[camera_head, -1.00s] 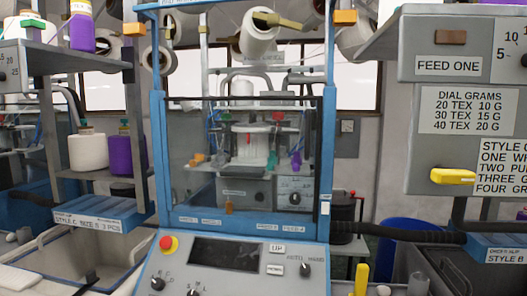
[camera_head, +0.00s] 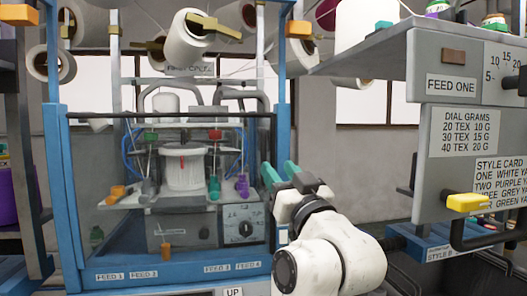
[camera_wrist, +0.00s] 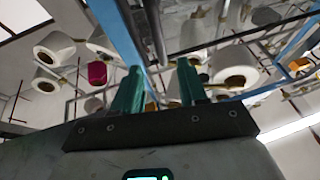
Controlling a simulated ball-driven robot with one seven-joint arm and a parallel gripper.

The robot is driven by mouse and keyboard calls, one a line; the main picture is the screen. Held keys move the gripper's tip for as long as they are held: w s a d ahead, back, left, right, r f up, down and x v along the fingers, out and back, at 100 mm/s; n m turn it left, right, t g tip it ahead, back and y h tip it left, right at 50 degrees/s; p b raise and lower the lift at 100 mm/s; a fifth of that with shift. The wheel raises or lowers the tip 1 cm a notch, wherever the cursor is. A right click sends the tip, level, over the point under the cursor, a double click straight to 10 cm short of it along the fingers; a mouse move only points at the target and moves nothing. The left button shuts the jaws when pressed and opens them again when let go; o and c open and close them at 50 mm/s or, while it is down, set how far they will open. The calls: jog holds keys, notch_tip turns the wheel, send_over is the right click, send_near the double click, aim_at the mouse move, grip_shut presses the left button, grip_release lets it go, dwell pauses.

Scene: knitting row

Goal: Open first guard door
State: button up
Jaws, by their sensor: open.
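The first guard door is a clear pane (camera_head: 105,160) with a dark top rail, set in a blue machine frame (camera_head: 52,190). It looks closed across the machine front. My gripper (camera_head: 281,170) has green fingertips and is at the door's right edge, beside the right blue post. Its fingers are apart. In the wrist view, a dark bar (camera_wrist: 155,30) runs between the two open fingertips (camera_wrist: 160,78); it may be the door handle. I cannot tell whether the fingers touch it. My gripper and arm hide the door's lower right edge in the head view.
Behind the pane stand a white knitting cylinder (camera_head: 184,170), coloured clips and a dial box (camera_head: 243,225). White yarn cones (camera_head: 187,42) hang above.

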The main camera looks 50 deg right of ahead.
aim_at(265, 153)
jog(key=p+x, duration=0.2)
jog(key=x, duration=0.7)
jog(key=shift+w, duration=0.15)
grip_shut()
dwell(0.3)
